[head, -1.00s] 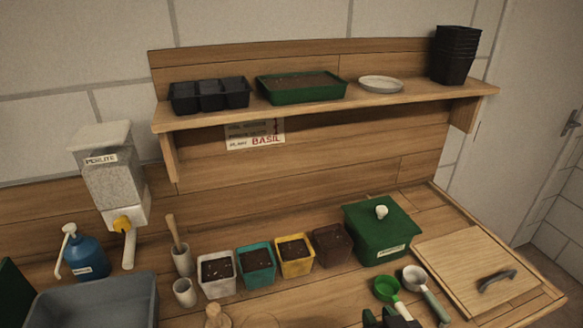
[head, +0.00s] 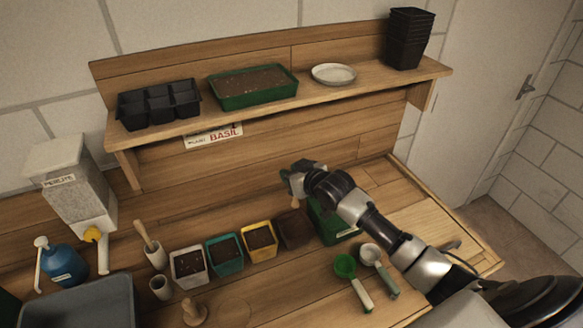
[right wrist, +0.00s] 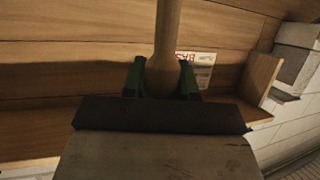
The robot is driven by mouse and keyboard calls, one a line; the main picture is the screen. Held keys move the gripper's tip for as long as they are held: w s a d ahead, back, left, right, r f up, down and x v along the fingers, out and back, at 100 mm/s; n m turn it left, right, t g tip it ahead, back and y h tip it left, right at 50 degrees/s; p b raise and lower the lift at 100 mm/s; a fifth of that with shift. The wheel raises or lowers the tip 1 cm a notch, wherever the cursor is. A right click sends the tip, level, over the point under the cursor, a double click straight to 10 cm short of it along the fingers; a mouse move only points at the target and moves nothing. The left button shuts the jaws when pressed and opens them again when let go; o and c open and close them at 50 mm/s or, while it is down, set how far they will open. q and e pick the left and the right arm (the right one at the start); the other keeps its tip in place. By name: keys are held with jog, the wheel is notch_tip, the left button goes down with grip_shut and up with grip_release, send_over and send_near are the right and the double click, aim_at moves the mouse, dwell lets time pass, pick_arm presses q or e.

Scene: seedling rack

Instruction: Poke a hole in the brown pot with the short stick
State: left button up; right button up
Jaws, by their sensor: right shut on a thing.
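The brown pot (head: 293,229), filled with dark soil, stands at the right end of the row of pots, beside the green box. My right gripper (head: 292,186) is above this pot, shut on a wooden stick (head: 296,202). In the right wrist view the pale stick (right wrist: 167,35) runs up between the green fingers of the right gripper (right wrist: 162,80). In the head view only a small piece of the stick shows below the gripper. I cannot tell whether its tip touches the soil. My left gripper is not in view.
White (head: 188,265), teal (head: 225,254) and yellow (head: 260,241) pots stand left of the brown one. A second stick (head: 146,234) leans in a holder; another holder (head: 161,288) is empty. The green box (head: 330,222) and two scoops (head: 345,266) are close on the right.

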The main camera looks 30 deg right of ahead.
notch_tip(320, 180, down, 8)
jog(key=b, duration=0.7)
jog(key=shift+f+b, duration=0.35)
jog(key=shift+f, duration=0.15)
dwell(0.9)
jog(key=shift+f+b, duration=0.95)
jog(key=shift+f, duration=0.8)
dwell(1.3)
jog(key=shift+r, duration=0.1)
notch_tip(320, 180, up, 12)
jog(key=p, duration=1.1)
jog(key=shift+f, duration=0.25)
dwell(0.5)
